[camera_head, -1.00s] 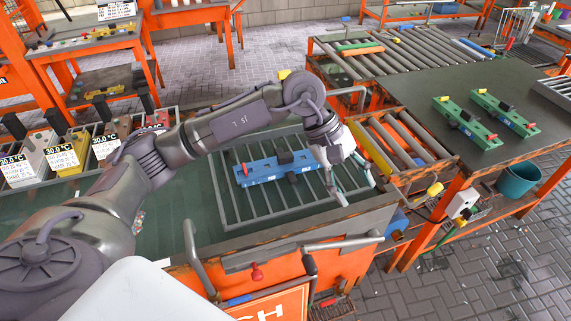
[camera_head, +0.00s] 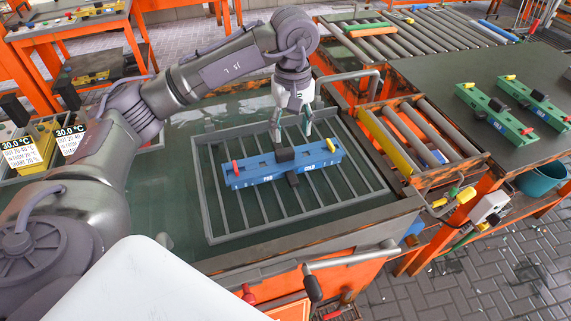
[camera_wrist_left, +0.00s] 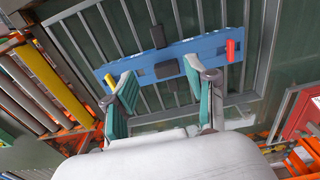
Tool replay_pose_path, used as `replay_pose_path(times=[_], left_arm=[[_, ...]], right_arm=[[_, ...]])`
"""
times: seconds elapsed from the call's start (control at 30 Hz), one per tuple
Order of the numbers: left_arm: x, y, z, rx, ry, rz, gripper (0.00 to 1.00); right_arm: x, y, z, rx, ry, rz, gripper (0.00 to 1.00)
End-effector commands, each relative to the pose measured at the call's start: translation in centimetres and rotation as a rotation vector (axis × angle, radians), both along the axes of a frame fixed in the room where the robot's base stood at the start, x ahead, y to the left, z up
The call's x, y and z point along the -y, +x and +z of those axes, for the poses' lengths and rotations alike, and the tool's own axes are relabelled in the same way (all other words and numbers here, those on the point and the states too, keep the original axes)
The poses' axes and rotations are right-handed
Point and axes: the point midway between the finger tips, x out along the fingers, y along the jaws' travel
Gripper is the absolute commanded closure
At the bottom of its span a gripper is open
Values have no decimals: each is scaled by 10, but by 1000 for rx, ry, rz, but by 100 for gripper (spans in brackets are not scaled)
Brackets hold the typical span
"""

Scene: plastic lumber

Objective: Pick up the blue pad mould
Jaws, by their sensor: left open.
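The blue pad mould (camera_head: 262,171) lies on a grey rack (camera_head: 209,190) in a water bath, with a black block at its middle, a red knob at its left end and a yellow one at its right. It also shows in the left wrist view (camera_wrist_left: 196,52), beyond the fingers. My left gripper (camera_head: 291,137) points down just behind the mould, near its middle. In the left wrist view the gripper (camera_wrist_left: 164,100) is open, with green pads apart and nothing held. I cannot tell its exact height over the mould. My right gripper is not in view.
Two green moulds (camera_head: 496,113) lie on the dark table at right. A roller conveyor (camera_head: 420,135) stands right of the bath. The bath has a raised rim (camera_head: 360,222) and handles. Boxes with temperature displays (camera_head: 30,150) stand at left.

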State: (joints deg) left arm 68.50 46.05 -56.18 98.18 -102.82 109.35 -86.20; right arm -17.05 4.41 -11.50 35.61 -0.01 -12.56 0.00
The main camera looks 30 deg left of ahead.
Motion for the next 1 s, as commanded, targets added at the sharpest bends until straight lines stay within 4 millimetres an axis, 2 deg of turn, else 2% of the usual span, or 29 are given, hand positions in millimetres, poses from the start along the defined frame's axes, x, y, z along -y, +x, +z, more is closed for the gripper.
replay_pose_path(times=[0.03, 0.13, 0.27, 0.53, 0.87, 1.0], left_arm=[[0, 0, -10, 0, 1, 1, 44], [-1, 0, -16, -1, 1, 1, 44], [-1, -1, -31, -5, 2, 1, 44], [0, -1, -82, -5, 0, 2, 44], [2, -5, -110, -5, 0, 0, 44], [5, -10, -131, -5, 0, 1, 44]], right_arm=[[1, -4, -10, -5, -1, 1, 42], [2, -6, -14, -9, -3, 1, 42], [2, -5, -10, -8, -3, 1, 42], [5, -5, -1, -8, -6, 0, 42], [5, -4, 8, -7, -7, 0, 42], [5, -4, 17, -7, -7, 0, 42]])
